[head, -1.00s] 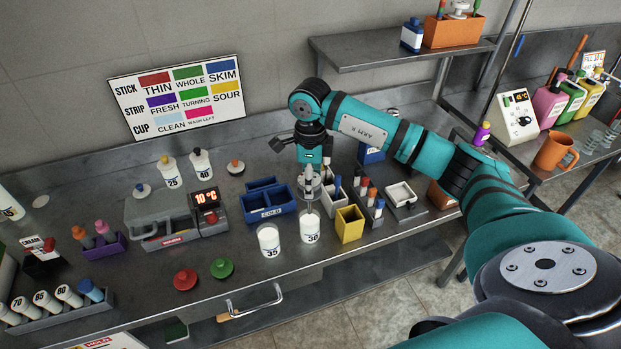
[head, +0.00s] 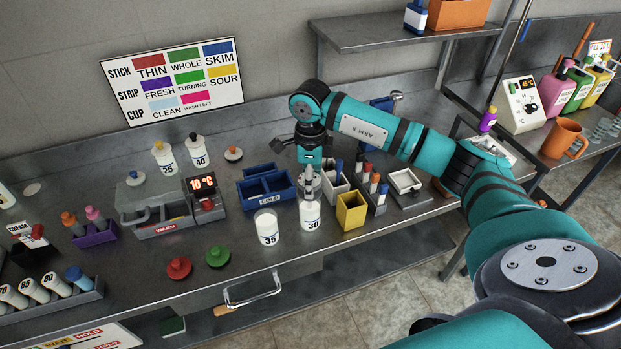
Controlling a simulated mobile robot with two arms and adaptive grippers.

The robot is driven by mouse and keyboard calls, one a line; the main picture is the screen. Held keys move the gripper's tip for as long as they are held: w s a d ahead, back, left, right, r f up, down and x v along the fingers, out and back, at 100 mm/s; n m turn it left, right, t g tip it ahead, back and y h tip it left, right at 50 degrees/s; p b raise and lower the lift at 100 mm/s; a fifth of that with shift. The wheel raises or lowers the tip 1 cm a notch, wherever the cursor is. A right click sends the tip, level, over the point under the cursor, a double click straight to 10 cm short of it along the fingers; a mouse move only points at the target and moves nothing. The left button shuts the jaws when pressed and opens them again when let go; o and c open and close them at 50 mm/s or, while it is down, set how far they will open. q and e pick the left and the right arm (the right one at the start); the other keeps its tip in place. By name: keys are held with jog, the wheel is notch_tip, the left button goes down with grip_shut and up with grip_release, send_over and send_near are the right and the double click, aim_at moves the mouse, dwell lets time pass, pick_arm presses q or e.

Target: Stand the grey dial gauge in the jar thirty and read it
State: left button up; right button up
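The jar marked 30 (head: 311,214) stands upright at the front of the steel counter, white, with the jar marked 35 (head: 266,228) to its left. My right gripper (head: 309,184) points down directly over the jar 30, its fingertips close to the jar's mouth. Something small and grey shows between or at the fingers, but I cannot tell gauge from fingertips, nor whether the fingers are shut on it. I see no grey dial gauge clearly elsewhere. My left gripper is not in view.
A blue COLD box (head: 266,201) stands behind the jars, left of the gripper. A yellow bin (head: 351,213) and a white bin (head: 336,179) stand close on the right. Red (head: 179,267) and green (head: 218,256) lids lie at front left. A grey WARM unit (head: 160,212) shows 10 °C.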

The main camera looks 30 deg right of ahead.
jog(key=shift+f+b, duration=1.35)
jog(key=shift+f, duration=0.55)
jog(key=o, duration=1.3)
jog(key=shift+r, duration=0.15)
notch_tip(320, 180, up, 12)
jog(key=shift+f, duration=0.1)
